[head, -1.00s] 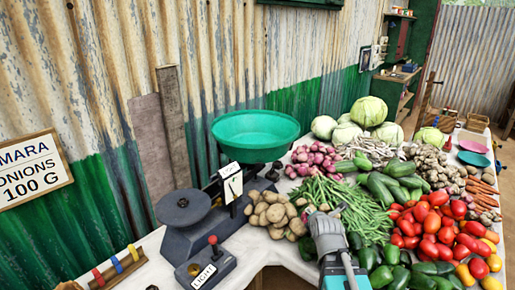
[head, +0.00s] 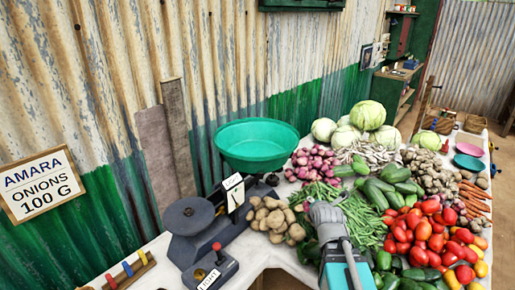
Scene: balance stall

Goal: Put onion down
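My gripper (head: 322,212) is seen from behind in the head view, over the table between the potatoes and the green beans. Its fingertips are turned away, so I cannot tell whether it is open or shut, and no onion shows in it. A heap of small red-purple onions (head: 311,163) lies on the table to the right of the green bowl. The balance scale (head: 212,222) stands left of my gripper. Its green bowl (head: 257,147) looks empty inside, and its dark flat plate (head: 187,214) is bare.
Potatoes (head: 273,218), green beans (head: 364,222), tomatoes (head: 430,232) and cabbages (head: 368,113) crowd the table. A sign (head: 41,185) reads "AMARA ONIONS 100 G". A box with a red-knobbed lever (head: 210,270) stands before the scale. Bare tabletop shows around the front left.

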